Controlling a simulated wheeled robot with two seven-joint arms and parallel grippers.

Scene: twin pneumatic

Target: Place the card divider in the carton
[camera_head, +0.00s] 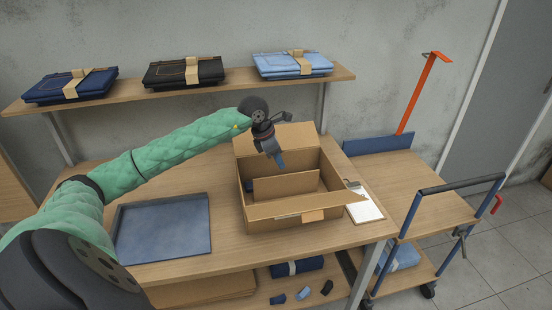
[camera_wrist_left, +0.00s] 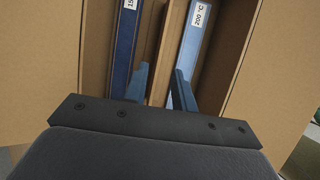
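The open carton (camera_head: 273,217) stands on the wooden table, its flaps spread. The card divider (camera_head: 287,185) stands upright inside it, running lengthwise; in the left wrist view its cardboard (camera_wrist_left: 172,45) shows between two blue things. My left gripper (camera_head: 279,163) points down over the carton's opening, behind the divider in the head view. In the left wrist view its two blue fingers (camera_wrist_left: 160,88) are apart, with cardboard between or beyond them; I cannot tell whether they touch it. The divider's lower edge is hidden. My right gripper is not in view.
Blue things with white labels (camera_wrist_left: 124,45) lie in the carton; another label (camera_wrist_left: 201,16) reads 200 °C. A blue tray (camera_head: 163,226) lies left of the carton, a clipboard (camera_head: 364,207) right. A shelf (camera_head: 237,81) holds folded jeans behind. A trolley (camera_head: 445,206) stands at right.

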